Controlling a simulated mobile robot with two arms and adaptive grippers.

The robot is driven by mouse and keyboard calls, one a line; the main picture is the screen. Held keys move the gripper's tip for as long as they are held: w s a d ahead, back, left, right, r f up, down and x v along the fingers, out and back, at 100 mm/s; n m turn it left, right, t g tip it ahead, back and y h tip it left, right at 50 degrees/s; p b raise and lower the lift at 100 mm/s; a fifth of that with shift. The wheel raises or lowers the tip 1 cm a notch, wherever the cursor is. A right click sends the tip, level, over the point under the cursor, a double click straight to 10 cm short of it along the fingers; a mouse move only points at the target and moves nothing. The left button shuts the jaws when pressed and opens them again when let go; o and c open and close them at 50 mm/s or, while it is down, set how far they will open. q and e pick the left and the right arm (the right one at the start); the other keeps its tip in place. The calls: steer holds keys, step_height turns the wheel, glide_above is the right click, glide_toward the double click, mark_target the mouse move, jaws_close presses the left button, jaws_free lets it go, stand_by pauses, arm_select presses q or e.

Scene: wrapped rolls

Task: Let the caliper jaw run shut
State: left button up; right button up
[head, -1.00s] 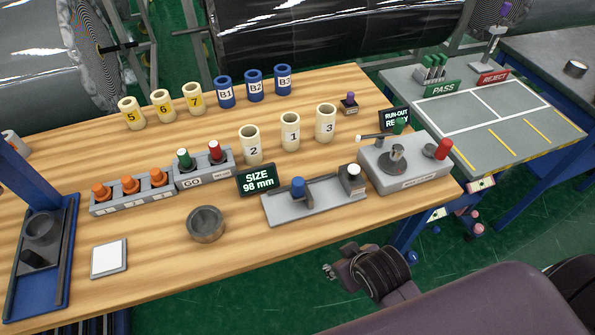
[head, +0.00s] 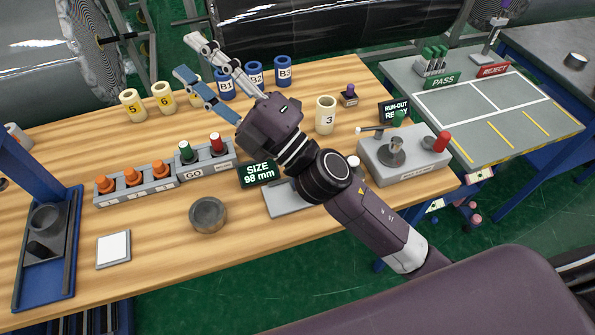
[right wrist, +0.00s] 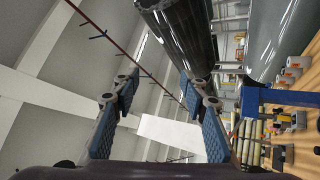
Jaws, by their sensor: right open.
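The caliper (head: 282,203) is a grey plate on the wooden bench, mostly hidden behind my right arm. Its blue knob and jaw cannot be seen; part of a white-topped post shows beside the arm. The black display (head: 257,173) at its left reads SIZE 98 mm. My right gripper (head: 188,58) is raised over the back of the bench, up and left of the caliper, open and empty. In the right wrist view its two blue-padded fingers (right wrist: 158,88) stand apart with nothing between them. My left gripper is not in view.
A grey ring (head: 208,215) lies front left of the caliper. The GO gauge block (head: 205,168) stands behind it. The run-out gauge (head: 405,155) is to the right. Numbered sleeves, such as sleeve 3 (head: 325,115), stand behind. The front bench edge is clear.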

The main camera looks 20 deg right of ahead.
steer(key=s+a+f+n+g+y, duration=0.4)
steer(key=s+a+n+g, duration=0.55)
steer(key=n+g, duration=0.65)
step_height(320, 180, down, 13)
steer(key=n+g+h, duration=0.4)
steer(key=n+h, duration=0.3)
steer(key=n, duration=0.1)
steer(key=w+d+f+h, duration=0.2)
steer(key=d+h, duration=0.2)
steer(key=d, duration=0.4)
steer(key=w+d+f+t+h, duration=0.1)
steer(key=w+d+f+h, duration=0.2)
steer(key=d, duration=0.5)
steer(key=w+d+f+t+h, duration=0.1)
steer(key=w+d+f+h, duration=0.2)
steer(key=d, duration=0.6)
steer(key=shift+w+h, duration=0.1)
steer(key=shift+h, duration=1.2)
steer(key=shift+d+f, duration=0.1)
steer(key=shift+f, duration=0.15)
step_height(320, 180, down, 6)
steer(key=p, duration=0.2)
steer(key=shift+p, duration=0.35)
steer(key=shift+f, duration=0.5)
steer(key=shift+c, duration=0.5)
